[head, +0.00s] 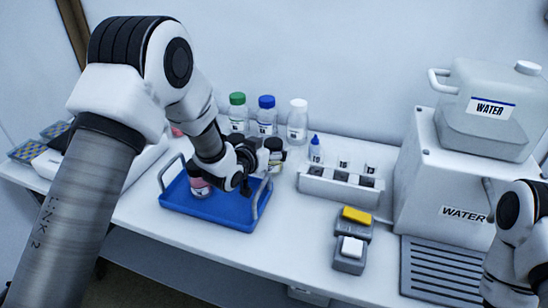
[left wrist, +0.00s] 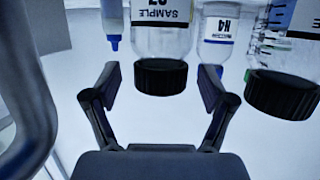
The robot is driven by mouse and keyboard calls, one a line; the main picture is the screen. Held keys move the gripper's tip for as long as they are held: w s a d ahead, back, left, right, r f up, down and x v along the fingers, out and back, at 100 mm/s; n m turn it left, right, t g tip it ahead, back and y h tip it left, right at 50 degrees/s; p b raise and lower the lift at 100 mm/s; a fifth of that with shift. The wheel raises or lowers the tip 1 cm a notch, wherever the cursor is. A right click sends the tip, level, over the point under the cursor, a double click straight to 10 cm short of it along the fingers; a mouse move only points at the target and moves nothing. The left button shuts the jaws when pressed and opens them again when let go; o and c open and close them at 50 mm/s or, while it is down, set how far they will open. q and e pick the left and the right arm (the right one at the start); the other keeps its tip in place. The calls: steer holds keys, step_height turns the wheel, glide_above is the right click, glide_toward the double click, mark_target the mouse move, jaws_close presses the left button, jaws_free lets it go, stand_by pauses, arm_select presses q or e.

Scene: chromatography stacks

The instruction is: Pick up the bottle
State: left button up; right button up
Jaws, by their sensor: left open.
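In the left wrist view, which looks upside down, a clear bottle with a black cap (left wrist: 160,77) and a "SAMPLE" label stands between the spread fingers of my left gripper (left wrist: 160,82). The fingers are open, with a gap on each side of the cap. In the head view, my left gripper (head: 256,164) is over the blue tray, beside a black-capped bottle (head: 274,145) that it partly hides. Another dark-capped bottle (head: 200,186) with reddish contents stands on the tray, behind my arm. My right arm is at the right edge; its gripper is out of frame.
The blue tray (head: 215,214) has raised metal handles. Green-capped (head: 238,112), blue-capped (head: 267,114) and white-capped (head: 297,120) bottles stand behind it. A grey rack (head: 340,191) and a water unit (head: 440,185) lie to the right. A second black-capped bottle (left wrist: 283,92) is close beside the fingers.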

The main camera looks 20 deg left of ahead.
arm_select(q)
steer(key=shift+x, duration=0.75)
steer(key=shift+s, duration=0.1)
steer(key=shift+c, duration=1.4)
steer(key=c, duration=1.1)
